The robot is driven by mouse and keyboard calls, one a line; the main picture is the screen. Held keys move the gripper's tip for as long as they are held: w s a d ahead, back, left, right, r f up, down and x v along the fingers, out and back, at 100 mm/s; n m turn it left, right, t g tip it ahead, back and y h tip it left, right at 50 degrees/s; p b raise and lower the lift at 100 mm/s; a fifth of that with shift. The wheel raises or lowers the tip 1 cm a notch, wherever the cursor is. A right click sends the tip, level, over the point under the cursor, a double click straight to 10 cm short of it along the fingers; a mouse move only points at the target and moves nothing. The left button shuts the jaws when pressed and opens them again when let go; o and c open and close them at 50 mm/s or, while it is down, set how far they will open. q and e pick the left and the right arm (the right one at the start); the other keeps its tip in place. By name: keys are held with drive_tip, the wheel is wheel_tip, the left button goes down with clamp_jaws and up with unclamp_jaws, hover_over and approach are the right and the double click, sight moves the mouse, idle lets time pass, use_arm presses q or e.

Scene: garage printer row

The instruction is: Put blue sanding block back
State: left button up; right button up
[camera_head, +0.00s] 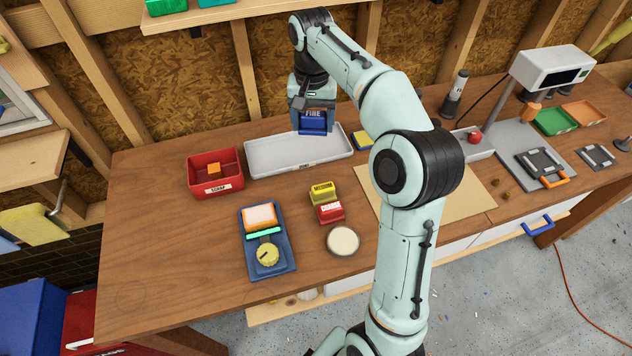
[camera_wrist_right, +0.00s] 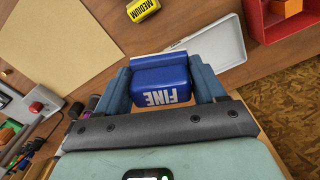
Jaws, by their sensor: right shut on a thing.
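The blue sanding block (camera_head: 314,121) is marked "FINE". My right gripper (camera_head: 313,108) is shut on it and holds it at the back edge of the white tray, in front of the wall. In the right wrist view the blue block (camera_wrist_right: 162,82) sits between both fingers of my right gripper (camera_wrist_right: 165,88). The white tray (camera_head: 270,158) looks empty. I cannot tell whether the block touches it. A yellow "MEDIUM" block (camera_head: 323,193) and a red "COARSE" block (camera_head: 331,212) stand on the wooden bench (camera_head: 170,260). My left gripper is not in view.
A red bin (camera_head: 203,184) with an orange block in it stands left of the white tray. A blue tray (camera_head: 284,266) and a round pale dish (camera_head: 342,240) lie in front. Another yellow item (camera_head: 362,140) is right of the tray. The bench's left front is clear.

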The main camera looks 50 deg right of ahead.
drive_tip(key=shift+s+d+f, duration=0.15)
drive_tip(key=shift+d+f, duration=0.1)
drive_tip(key=shift+d, duration=0.1)
drive_tip(key=b, duration=0.3)
hover_over(316, 182)
wheel_tip(316, 182, down, 15)
drive_tip(key=shift+r, duration=0.2)
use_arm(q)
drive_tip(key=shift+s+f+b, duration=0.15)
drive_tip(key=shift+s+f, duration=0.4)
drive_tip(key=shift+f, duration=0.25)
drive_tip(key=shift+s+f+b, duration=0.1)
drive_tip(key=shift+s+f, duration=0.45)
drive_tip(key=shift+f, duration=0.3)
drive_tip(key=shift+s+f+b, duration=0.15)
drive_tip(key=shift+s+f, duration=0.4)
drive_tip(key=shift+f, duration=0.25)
use_arm(e)
drive_tip(key=shift+f, duration=2.25)
drive_tip(key=shift+f, duration=0.1)
drive_tip(key=o, duration=0.6)
drive_tip(key=shift+f, duration=0.1)
drive_tip(key=o, duration=0.4)
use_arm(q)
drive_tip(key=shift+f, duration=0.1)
